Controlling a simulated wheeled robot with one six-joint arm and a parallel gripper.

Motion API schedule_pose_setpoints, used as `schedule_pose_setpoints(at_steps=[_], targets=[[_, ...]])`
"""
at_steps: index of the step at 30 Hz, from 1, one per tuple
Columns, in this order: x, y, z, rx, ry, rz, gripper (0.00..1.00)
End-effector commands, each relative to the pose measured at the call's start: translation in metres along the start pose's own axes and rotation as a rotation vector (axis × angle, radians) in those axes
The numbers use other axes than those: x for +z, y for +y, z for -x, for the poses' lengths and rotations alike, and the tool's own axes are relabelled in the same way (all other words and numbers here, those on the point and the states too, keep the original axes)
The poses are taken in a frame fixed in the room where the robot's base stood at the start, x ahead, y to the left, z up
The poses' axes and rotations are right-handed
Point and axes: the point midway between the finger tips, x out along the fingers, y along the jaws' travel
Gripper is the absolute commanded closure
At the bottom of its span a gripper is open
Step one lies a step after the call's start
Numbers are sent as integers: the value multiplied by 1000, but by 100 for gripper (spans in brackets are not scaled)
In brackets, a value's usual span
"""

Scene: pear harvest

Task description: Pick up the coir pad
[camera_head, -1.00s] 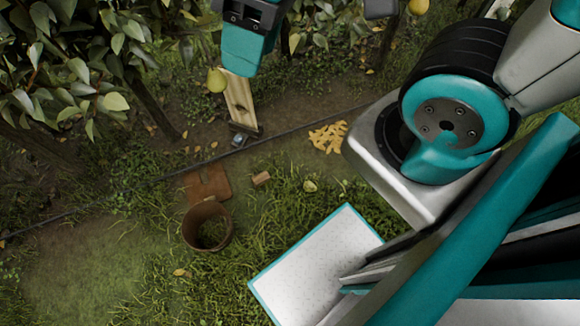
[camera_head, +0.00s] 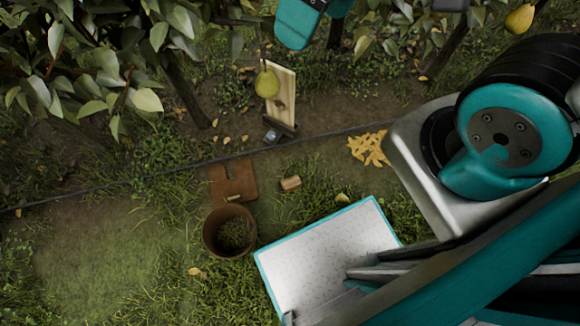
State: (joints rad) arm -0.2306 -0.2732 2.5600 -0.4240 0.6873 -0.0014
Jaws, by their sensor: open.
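A flat, square, rust-brown pad with a slot in it (camera_head: 232,181), which I take for the coir pad, lies on the ground left of the picture's middle. It is just above the rim of a brown pot, and a small pale-brown piece rests at its lower edge. My gripper (camera_head: 305,20) shows only in part at the top edge as teal and dark parts. It is open, well above and right of the pad in the picture, and apart from it. Its upper part is cut off by the frame.
The round brown pot (camera_head: 213,245) stands below the pad. A dark hose (camera_head: 130,181) crosses the ground. A white, teal-edged tray (camera_head: 320,248) is at lower middle. Pears (camera_head: 266,83) hang among branches.

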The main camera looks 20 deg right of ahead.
Motion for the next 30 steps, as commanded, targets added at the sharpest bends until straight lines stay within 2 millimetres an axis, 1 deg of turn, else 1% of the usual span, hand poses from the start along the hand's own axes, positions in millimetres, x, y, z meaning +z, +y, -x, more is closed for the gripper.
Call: schedule_pose_setpoints(at_steps=[1, 3, 11, 15, 17, 18, 23, 29, 30], targets=[[6, 18, -36, 13, 5, -28, 6], [7, 33, -61, 31, 13, -59, 6], [17, 91, -149, 104, 40, -172, 6], [25, 124, -195, 146, 52, -233, 6], [28, 138, -215, 165, 59, -259, 6], [31, 148, -228, 177, 61, -277, 6], [41, 187, -281, 226, 73, -352, 6], [54, 239, -353, 281, 82, -470, 6], [56, 250, -369, 289, 83, -504, 6]])
